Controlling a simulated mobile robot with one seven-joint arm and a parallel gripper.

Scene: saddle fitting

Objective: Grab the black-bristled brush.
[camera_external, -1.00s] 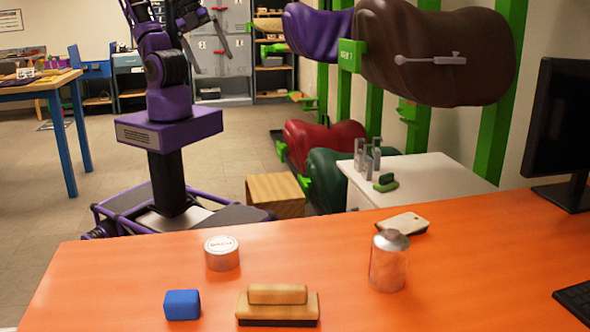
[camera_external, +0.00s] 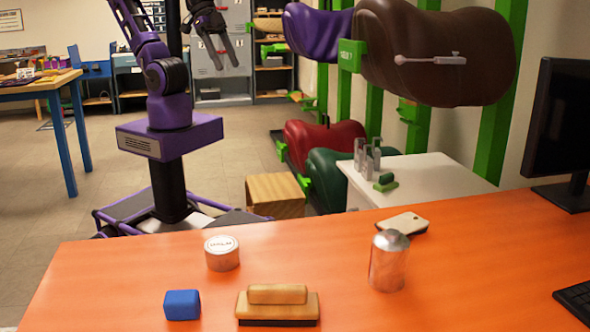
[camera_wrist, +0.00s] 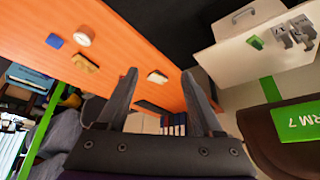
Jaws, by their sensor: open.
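A wooden block brush (camera_external: 295,301) with a raised grip and dark bristles lies bristles-down at the front of the orange table. It also shows in the wrist view (camera_wrist: 85,63). A second, flat cream brush (camera_external: 407,222) with a dark underside lies near the table's far edge; it is also in the wrist view (camera_wrist: 157,77). Bristle colours are hard to tell apart. My gripper (camera_external: 224,50) is raised beyond the table, far from both brushes. Its fingers (camera_wrist: 160,82) are apart, with nothing between them.
On the orange table (camera_external: 120,262) stand a blue block (camera_external: 182,305), a round tin (camera_external: 222,254) and a metallic canister (camera_external: 388,262). A monitor (camera_external: 565,125) is at the right. A wooden box (camera_external: 275,196) stands on the floor.

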